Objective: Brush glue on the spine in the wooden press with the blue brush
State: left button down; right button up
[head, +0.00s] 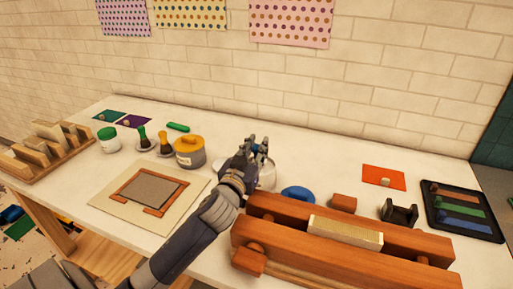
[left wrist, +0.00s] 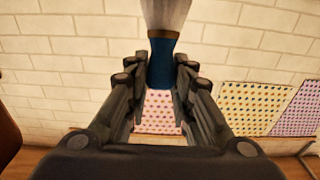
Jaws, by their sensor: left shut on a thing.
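My left gripper (head: 256,150) is raised over the middle of the table, in front of a whitish round pot (head: 268,178) that it partly hides. In the left wrist view the left gripper (left wrist: 160,100) is shut on the blue brush (left wrist: 162,62). The brush's pale bristles run out of the top of that view. The wooden press (head: 275,240) lies at the front right, to the right of my left arm. A pale spine (head: 345,232) sits between its two long beams. The brush tip is apart from the spine. My right gripper is not in view.
A board with a grey panel (head: 150,190) lies at front left. A blue oval (head: 298,194), a small wooden block (head: 344,203) and a dark tray (head: 462,212) lie behind and beside the press.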

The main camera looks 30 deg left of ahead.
pick_arm(q)
notch_tip(320, 180, up, 5)
jog(key=p, duration=0.4)
jog(key=shift+r+p, duration=0.55)
jog(key=shift+r, duration=0.05)
